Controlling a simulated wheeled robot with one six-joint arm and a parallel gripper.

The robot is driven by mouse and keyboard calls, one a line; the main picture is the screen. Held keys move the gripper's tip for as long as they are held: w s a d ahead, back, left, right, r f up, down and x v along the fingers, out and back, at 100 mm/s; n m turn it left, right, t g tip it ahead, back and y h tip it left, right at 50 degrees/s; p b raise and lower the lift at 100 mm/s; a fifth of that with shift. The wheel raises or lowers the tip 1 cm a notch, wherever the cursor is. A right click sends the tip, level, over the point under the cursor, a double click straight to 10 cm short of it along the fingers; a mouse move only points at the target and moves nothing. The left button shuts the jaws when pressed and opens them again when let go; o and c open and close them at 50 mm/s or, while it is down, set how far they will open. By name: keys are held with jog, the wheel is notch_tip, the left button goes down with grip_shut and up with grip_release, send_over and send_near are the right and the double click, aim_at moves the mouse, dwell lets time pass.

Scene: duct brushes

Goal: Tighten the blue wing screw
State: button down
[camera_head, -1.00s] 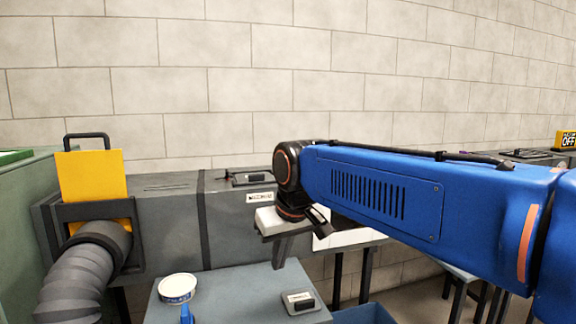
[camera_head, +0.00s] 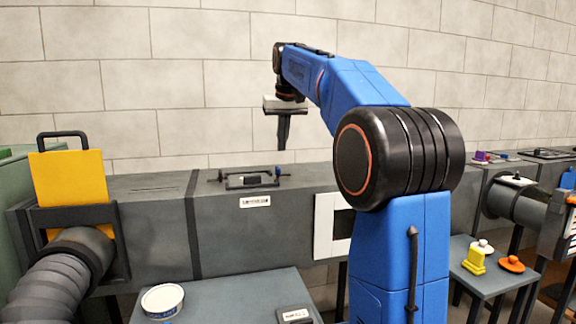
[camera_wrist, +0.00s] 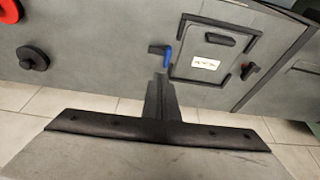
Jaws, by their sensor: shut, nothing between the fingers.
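The blue wing screw (camera_head: 279,172) is at the right end of a black-framed hatch (camera_head: 248,180) on top of the grey duct. In the wrist view the blue wing screw (camera_wrist: 167,57) is left of the hatch (camera_wrist: 207,52), beside a black arm or clamp. My gripper (camera_head: 284,147) is shut and empty, pointing down above the duct near the hatch's right end. In the wrist view my gripper (camera_wrist: 160,77) has its tips just below the screw in the picture, apparently apart from it. The screw's tightness cannot be told.
Another black knob (camera_wrist: 33,57) lies farther left. A yellow plate (camera_head: 70,190) stands in the duct's left end above a flexible hose (camera_head: 62,280). A table with a white tub (camera_head: 162,301) is in front.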

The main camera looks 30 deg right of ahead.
jog(key=w+d+f, duration=0.1)
jog(key=w+f, duration=0.1)
jog(key=f, duration=0.1)
jog(key=w+d+f, duration=0.1)
jog(key=f, duration=0.1)
jog(key=w+d+f, duration=0.1)
jog(key=w+f, duration=0.1)
jog(key=f, duration=0.1)
jog(key=shift+w+d+f, duration=0.25)
jog(key=shift+w+f, duration=0.05)
jog(key=shift+s+a+r, duration=0.1)
jog(key=shift+s+a, duration=0.05)
jog(key=shift+s, duration=0.35)
jog(key=shift+s+a, duration=0.15)
jog(key=shift+s, duration=0.35)
jog(key=shift+s+a, duration=0.3)
jog(key=shift+s, duration=0.6)
